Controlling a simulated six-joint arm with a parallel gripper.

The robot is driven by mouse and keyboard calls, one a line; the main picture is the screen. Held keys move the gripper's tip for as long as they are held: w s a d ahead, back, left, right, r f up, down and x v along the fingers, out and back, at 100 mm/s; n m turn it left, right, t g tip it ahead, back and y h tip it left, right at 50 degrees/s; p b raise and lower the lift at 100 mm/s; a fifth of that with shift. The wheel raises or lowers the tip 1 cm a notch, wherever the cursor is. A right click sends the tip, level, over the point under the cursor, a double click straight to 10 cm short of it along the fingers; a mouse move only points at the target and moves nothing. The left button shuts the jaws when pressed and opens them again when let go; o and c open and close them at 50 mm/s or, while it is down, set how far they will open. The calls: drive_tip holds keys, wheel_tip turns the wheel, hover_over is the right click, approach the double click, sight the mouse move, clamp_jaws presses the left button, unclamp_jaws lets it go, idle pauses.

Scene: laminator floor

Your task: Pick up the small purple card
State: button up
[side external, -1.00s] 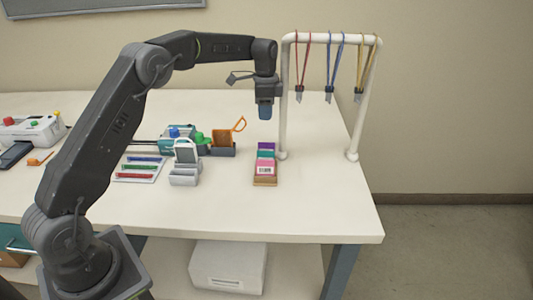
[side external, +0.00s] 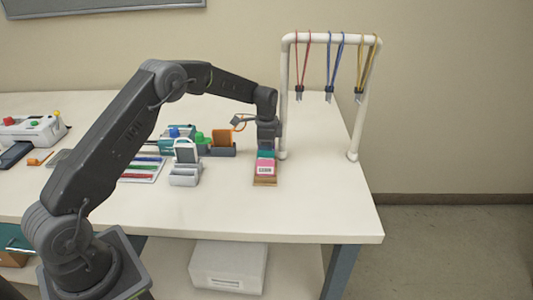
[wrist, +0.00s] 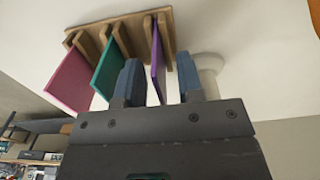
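The thin purple card (wrist: 155,58) stands on edge in a slot of the wooden rack (wrist: 90,38) in the wrist view. My gripper (wrist: 159,72) is open, with one blue finger on each side of the purple card and a gap visible on both sides. A teal card (wrist: 109,70) and a pink card (wrist: 70,82) stand in other slots, left of the left finger. In the side external view my gripper (side external: 267,147) is low at the back of the rack (side external: 265,183) and hides the purple card.
A white stand (side external: 284,95) with red, blue and yellow lanyards is close to the right of my gripper. A grey holder (side external: 185,172), an orange item (side external: 221,138) and a tray of coloured pens (side external: 140,170) are to the left. The table front is clear.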

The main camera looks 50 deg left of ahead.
drive_tip(key=shift+f, duration=0.2)
drive_tip(key=shift+c, duration=0.5)
clamp_jaws()
